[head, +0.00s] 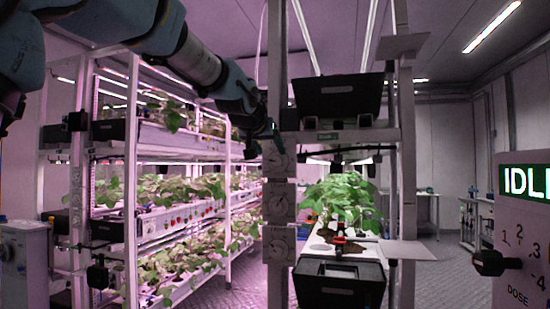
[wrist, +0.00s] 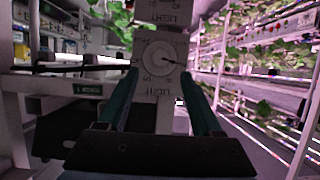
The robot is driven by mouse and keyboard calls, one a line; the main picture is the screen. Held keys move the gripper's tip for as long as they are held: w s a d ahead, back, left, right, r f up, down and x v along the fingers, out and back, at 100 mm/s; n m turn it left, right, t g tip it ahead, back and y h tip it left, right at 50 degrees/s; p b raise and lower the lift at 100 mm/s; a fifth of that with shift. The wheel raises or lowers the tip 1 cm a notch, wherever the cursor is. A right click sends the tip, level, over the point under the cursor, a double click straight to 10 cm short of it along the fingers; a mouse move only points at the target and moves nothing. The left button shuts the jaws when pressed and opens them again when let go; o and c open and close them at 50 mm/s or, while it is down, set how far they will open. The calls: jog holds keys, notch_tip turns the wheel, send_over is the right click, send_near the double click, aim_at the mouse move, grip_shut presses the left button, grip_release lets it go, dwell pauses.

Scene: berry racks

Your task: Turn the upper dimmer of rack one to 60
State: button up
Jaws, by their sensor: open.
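The post of the near rack carries a column of white dial plates in the head view. The upper dimmer (head: 277,157) is at the top, with a second dial (head: 278,203) and a third dial (head: 278,244) below it. My gripper (head: 267,132) is at the upper dial's top edge in that view. In the wrist view, which is upside down, my gripper (wrist: 160,73) is open, its two teal fingers either side of a round dial (wrist: 158,57). Its dark pointer points right and slightly down in that picture. Contact and the scale numbers cannot be made out.
A small green rack label (head: 328,136) is on the shelf edge beside the post. Black crates sit above (head: 338,98) and below (head: 339,285) the plant shelf. Another planted rack (head: 134,200) stands left. A dose panel (head: 522,235) is at right. Open floor lies between.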

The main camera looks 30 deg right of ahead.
aim_at(276, 161)
jog(key=x, duration=0.6)
jog(key=shift+w+d+f+p, duration=0.2)
jog(key=shift+w+p, duration=0.05)
jog(key=shift+p, duration=0.1)
grip_shut()
